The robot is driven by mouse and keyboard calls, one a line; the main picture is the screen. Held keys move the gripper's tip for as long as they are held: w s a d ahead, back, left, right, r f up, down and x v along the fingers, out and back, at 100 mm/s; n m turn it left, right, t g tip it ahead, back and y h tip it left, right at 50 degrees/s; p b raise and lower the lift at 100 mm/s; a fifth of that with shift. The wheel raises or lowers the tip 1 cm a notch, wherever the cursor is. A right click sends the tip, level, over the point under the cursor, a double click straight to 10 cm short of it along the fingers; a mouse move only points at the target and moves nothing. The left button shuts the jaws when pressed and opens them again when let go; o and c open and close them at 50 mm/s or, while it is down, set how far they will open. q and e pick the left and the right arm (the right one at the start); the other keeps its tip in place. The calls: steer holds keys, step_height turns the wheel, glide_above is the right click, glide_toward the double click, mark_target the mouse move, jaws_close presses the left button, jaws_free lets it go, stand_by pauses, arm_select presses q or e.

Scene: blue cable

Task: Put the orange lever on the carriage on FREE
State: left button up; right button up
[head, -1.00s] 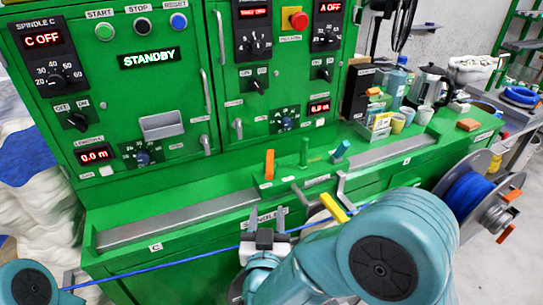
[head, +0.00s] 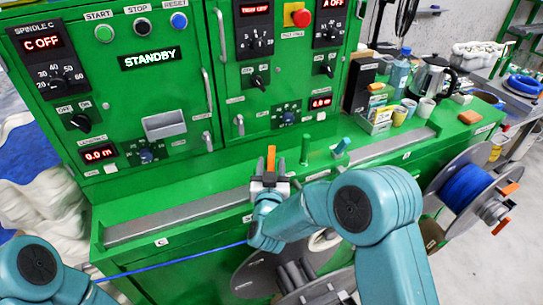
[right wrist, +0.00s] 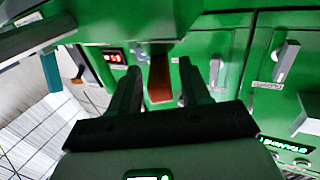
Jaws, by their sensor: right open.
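The orange lever (head: 271,156) stands upright on the carriage, on the green bench top. My right gripper (head: 271,170) is open at the lever, one finger on each side of it in the head view. In the right wrist view the lever (right wrist: 160,78) shows darker, between the two spread fingers (right wrist: 158,88), with a gap on each side. The gripper hides the lever's lower part and much of the carriage. No FREE mark is readable. My left gripper is not in view.
A green post (head: 305,150) and a teal handle (head: 342,146) stand just right of the lever. A metal rail (head: 180,219) runs along the bench. The blue cable (head: 180,262) passes in front. A reel of blue cable (head: 466,187) is at the right. The green panel rises behind.

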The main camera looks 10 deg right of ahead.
steer(key=shift+x, duration=1.05)
steer(key=shift+f, duration=0.1)
steer(key=shift+s, duration=0.1)
jaws_close()
steer(key=n+y+b, duration=0.2)
steer(key=y+b, duration=0.1)
steer(key=b, duration=0.2)
steer(key=d+n+y+b, duration=0.1)
steer(key=n+y+b, duration=0.1)
steer(key=y+b, duration=0.2)
steer(key=shift+f+n+b, duration=0.25)
steer(key=shift+n+b, duration=0.15)
steer(key=shift+b, duration=0.3)
steer(key=shift+d+r+n+y+b, duration=0.2)
steer(key=shift+n+y+b, duration=0.4)
steer(key=shift+y+b, duration=0.45)
steer(key=shift+r, duration=0.1)
